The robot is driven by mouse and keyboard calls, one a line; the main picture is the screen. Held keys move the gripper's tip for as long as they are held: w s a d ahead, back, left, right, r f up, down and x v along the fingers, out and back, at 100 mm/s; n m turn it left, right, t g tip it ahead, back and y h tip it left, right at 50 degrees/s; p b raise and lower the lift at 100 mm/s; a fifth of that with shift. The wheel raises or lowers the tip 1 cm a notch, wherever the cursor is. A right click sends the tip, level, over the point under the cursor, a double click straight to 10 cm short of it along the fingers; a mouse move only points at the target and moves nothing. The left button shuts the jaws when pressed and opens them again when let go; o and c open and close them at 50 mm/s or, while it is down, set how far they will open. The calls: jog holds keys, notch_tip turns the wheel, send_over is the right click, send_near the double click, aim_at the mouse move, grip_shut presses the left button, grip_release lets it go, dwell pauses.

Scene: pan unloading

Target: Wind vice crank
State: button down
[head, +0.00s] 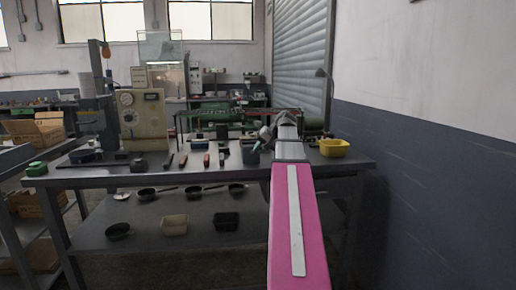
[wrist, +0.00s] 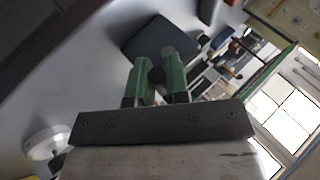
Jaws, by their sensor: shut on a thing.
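My gripper (head: 262,138) is over the right part of the workbench, at the end of my pink arm. In the wrist view its two green fingers (wrist: 157,78) are shut on a small dark knob, which looks like the crank's handle (wrist: 156,74). A grey rounded part (wrist: 168,52) shows just beyond the fingertips. A dark grey block-like thing (wrist: 150,36) lies behind them; it also shows just below the gripper in the head view (head: 250,157). It may be part of the vice, but I cannot tell. Most of the crank is hidden by the fingers.
The workbench (head: 225,177) carries several hand tools (head: 206,160) left of the gripper and a yellow bin (head: 334,148) to the right. A beige machine (head: 141,120) stands at the left. Pans (head: 192,191) and trays (head: 174,225) sit on the lower shelf. A wall (head: 430,170) bounds the right.

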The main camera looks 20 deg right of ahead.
jog(key=shift+s+d+f+t+y, duration=0.15)
jog(key=shift+f+t+y, duration=0.25)
jog(key=shift+y, duration=0.5)
jog(key=shift+m, duration=0.3)
jog(key=c, duration=1.1)
grip_release()
jog(key=v, duration=1)
jog(key=shift+s+d, duration=0.2)
jog(key=shift+d, duration=0.2)
jog(key=shift+r, duration=0.1)
